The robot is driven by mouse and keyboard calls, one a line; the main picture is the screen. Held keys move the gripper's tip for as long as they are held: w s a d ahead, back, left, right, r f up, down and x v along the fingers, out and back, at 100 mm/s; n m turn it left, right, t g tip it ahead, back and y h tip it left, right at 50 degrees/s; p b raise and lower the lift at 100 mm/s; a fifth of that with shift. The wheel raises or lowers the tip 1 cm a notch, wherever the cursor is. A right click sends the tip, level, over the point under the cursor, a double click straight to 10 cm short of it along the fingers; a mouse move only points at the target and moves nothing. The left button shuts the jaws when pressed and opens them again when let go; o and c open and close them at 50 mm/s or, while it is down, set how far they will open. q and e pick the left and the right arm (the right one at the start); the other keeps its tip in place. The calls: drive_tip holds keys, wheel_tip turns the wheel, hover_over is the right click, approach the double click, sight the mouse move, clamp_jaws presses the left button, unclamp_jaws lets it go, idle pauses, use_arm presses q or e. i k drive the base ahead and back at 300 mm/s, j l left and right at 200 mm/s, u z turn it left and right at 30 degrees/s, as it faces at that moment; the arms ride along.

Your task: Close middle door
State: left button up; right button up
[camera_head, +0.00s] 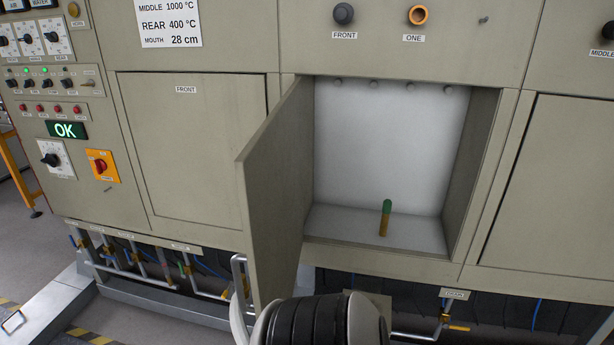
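The middle door (272,190) is a beige panel hinged on the left side of an open compartment (391,140) in the furnace front. It stands swung outward, wide of the opening. The compartment has a pale interior, with a small green-topped, brass-coloured upright piece (385,218) on its floor. A black ribbed and white part of my own arm shows at the bottom centre, just below and right of the door's lower edge. Its gripper is out of sight. I cannot tell whether the arm touches the door. My other gripper is not in view.
The front door (190,150) at left and another panel (555,190) at right are shut. Pipes and valves with a yellow handle (459,328) run under the furnace. A control panel (50,110) with knobs and an OK display is at far left.

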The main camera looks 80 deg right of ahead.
sight(269, 170)
drive_tip(key=i+z, duration=0.15)
drive_tip(key=z, duration=0.3)
drive_tip(key=i+z, duration=0.1)
drive_tip(key=z, duration=0.3)
drive_tip(key=i+z, duration=0.15)
drive_tip(key=z, duration=0.3)
drive_tip(key=i+z, duration=0.15)
drive_tip(key=z, duration=0.25)
drive_tip(key=i+j+z, duration=0.1)
drive_tip(key=z, duration=0.35)
drive_tip(key=i+j+z, duration=0.1)
drive_tip(key=z, duration=0.3)
drive_tip(key=i+j+z, duration=0.15)
drive_tip(key=z, duration=0.2)
drive_tip(key=i+j+z, duration=0.25)
drive_tip(key=z, duration=0.15)
drive_tip(key=i+j+z, duration=0.15)
drive_tip(key=z, duration=0.25)
